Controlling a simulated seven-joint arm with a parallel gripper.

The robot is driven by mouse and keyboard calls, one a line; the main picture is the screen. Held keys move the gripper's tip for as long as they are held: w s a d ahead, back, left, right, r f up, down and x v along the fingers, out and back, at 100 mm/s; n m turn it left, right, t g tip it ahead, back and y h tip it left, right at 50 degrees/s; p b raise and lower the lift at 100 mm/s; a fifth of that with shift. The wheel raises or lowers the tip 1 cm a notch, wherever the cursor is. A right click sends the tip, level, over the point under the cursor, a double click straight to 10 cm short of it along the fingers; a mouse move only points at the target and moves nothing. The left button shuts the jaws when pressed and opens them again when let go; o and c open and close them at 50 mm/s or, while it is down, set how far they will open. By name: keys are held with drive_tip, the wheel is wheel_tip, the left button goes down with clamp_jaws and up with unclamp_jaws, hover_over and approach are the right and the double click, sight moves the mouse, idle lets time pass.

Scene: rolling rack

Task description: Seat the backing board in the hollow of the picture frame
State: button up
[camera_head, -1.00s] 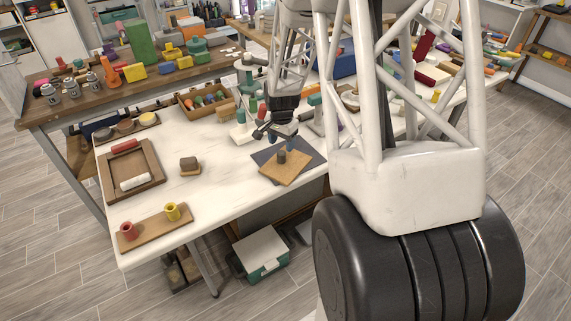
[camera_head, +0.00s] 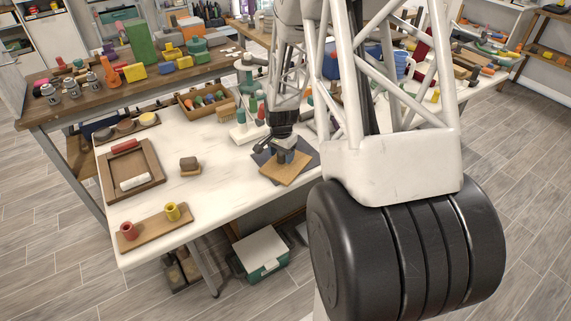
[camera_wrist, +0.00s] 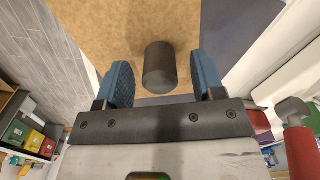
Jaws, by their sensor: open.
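The tan backing board (camera_head: 283,174), with a dark upright knob, lies partly over a dark grey mat (camera_head: 309,157) near the table's front edge. My gripper (camera_head: 287,156) is directly over the board and hides most of the knob. In the wrist view my open gripper (camera_wrist: 161,75) has a blue finger on each side of the dark knob (camera_wrist: 159,66), with gaps showing; the board (camera_wrist: 100,28) fills the background. A brown rimmed frame (camera_head: 107,179), apparently the picture frame, lies at the table's left.
A brown block (camera_head: 190,165) stands between the frame and the board. A wooden strip (camera_head: 152,233) with a red and a yellow cup lies at the front left. A box of tools (camera_head: 205,103) stands behind. White tabletop around the brown block is clear.

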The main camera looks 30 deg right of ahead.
drive_tip(key=shift+f, duration=0.35)
idle(0.3)
clamp_jaws()
